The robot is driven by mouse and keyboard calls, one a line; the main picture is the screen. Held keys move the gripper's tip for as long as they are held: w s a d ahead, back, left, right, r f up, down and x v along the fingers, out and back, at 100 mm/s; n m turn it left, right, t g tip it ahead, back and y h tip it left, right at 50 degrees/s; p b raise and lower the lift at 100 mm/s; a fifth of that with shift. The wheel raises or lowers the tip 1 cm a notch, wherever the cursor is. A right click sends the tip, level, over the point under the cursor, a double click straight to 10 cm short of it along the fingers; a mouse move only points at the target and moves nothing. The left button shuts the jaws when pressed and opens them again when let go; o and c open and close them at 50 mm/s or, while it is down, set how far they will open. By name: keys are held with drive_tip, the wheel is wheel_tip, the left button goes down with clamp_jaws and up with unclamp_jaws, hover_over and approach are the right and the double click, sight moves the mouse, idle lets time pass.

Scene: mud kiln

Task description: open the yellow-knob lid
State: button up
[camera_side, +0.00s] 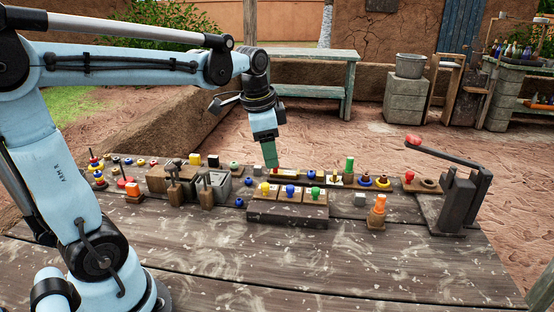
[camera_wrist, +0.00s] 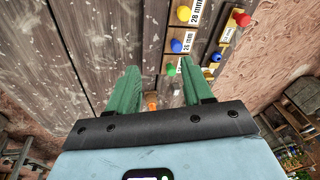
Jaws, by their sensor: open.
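The yellow-knob lid (camera_side: 265,188) is at the left end of a low wooden box (camera_side: 287,218) on the table. It lies flat on the box, beside a blue-knob lid (camera_side: 290,191) and a green-knob lid (camera_side: 315,193). In the wrist view the yellow knob (camera_wrist: 184,14) is near the top edge, beyond the fingertips. My gripper (camera_side: 271,165) is open and empty, pointing down. In the side view its tips appear behind the box, near the back row of small parts.
A lever device (camera_side: 455,200) with a red-ended arm stands at right. An orange stacked peg (camera_side: 378,210) is right of the box. Wooden blocks with handles (camera_side: 174,187) stand left. Several small pegs and rings line the back. The front tabletop is clear.

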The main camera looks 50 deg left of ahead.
sight(265, 184)
drive_tip(key=w+a+m+g, duration=0.3)
drive_tip(key=a, duration=0.4)
drive_tip(key=shift+h, duration=0.3)
drive_tip(key=f, duration=1.2)
drive_tip(key=shift+w+d+f, duration=0.1)
drive_tip(key=shift+d+f, duration=0.1)
drive_tip(key=shift+f, duration=0.15)
clamp_jaws()
